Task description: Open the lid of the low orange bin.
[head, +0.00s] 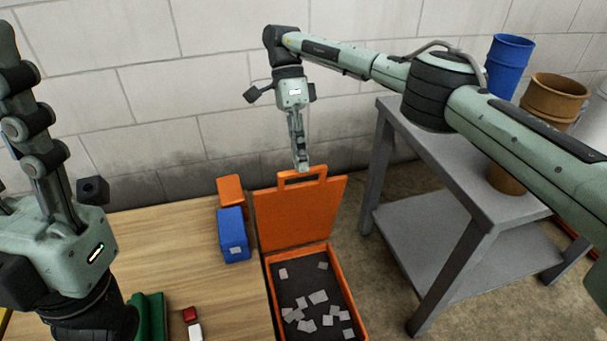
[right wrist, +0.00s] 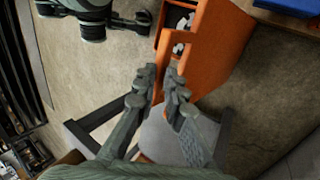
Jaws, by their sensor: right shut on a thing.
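The low orange bin (head: 355,312) stands on the floor beside the wooden table, its dark inside showing several pale scraps. Its orange lid (head: 300,215) is raised, standing steeply up from the bin's far edge. The lid has a handle slot at its top. My right gripper (head: 301,166) is shut on the lid's top edge at this handle. In the right wrist view, the fingers (right wrist: 166,90) close around the edge of the orange lid (right wrist: 217,50).
The wooden table (head: 180,265) holds a blue box (head: 233,235), an orange box (head: 231,190), a green object (head: 150,315) and small red and white blocks. A grey shelf table (head: 460,205) stands close on the right. A block wall is behind.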

